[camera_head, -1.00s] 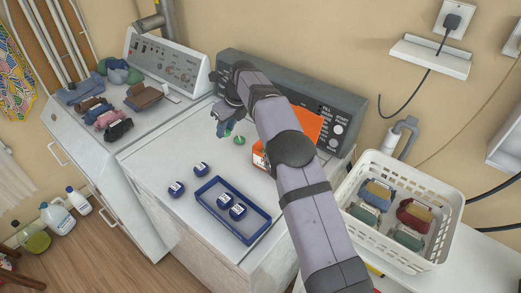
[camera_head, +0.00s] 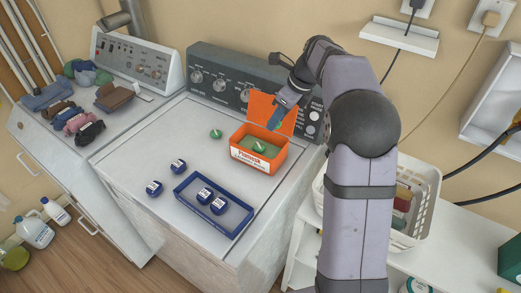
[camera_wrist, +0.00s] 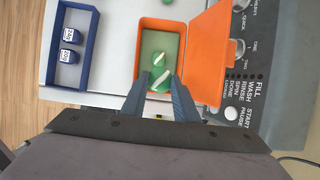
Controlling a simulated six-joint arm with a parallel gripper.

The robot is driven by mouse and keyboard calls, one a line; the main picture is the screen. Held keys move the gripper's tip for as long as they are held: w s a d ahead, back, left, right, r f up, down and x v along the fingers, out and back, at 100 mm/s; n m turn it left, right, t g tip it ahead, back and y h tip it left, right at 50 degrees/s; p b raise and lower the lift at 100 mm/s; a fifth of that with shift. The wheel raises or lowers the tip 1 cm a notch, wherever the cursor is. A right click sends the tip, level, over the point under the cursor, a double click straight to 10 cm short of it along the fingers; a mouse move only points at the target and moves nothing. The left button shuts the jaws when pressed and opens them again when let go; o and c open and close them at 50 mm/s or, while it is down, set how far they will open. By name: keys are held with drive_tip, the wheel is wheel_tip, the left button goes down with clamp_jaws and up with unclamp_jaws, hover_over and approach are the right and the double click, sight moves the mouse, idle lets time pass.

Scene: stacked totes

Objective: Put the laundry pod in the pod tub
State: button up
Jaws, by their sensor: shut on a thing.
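The pod tub (camera_head: 262,164) is an orange box with its lid (camera_head: 262,107) open, standing on the washer top. One green pod (camera_head: 259,146) lies inside; it also shows in the wrist view (camera_wrist: 158,60). My gripper (camera_head: 271,127) is at the tub's lid side, above its opening. In the wrist view my gripper (camera_wrist: 159,84) is shut on a green laundry pod (camera_wrist: 160,79) with a pale stripe, over the tub's interior. In the head view I cannot make out the held pod. Another green pod (camera_head: 215,133) lies on the washer top left of the tub.
A blue tray (camera_head: 236,229) with blue pods stands at the front of the washer top, and two more blue pods (camera_head: 177,166) lie beside it. The control panel (camera_head: 232,86) rises behind. A white basket (camera_head: 428,187) stands at right, partly hidden by my arm.

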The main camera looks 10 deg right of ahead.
drive_tip(key=shift+f+p, duration=1.05)
drive_tip(key=shift+f, duration=3.95)
drive_tip(key=shift+f, duration=0.4)
drive_tip(key=shift+f, duration=0.2)
drive_tip(key=o, duration=1)
drive_tip(key=shift+r, duration=0.15)
drive_tip(key=shift+r, duration=0.65)
drive_tip(key=b+v, duration=0.2)
drive_tip(key=v, duration=0.9)
drive_tip(key=shift+r, duration=0.35)
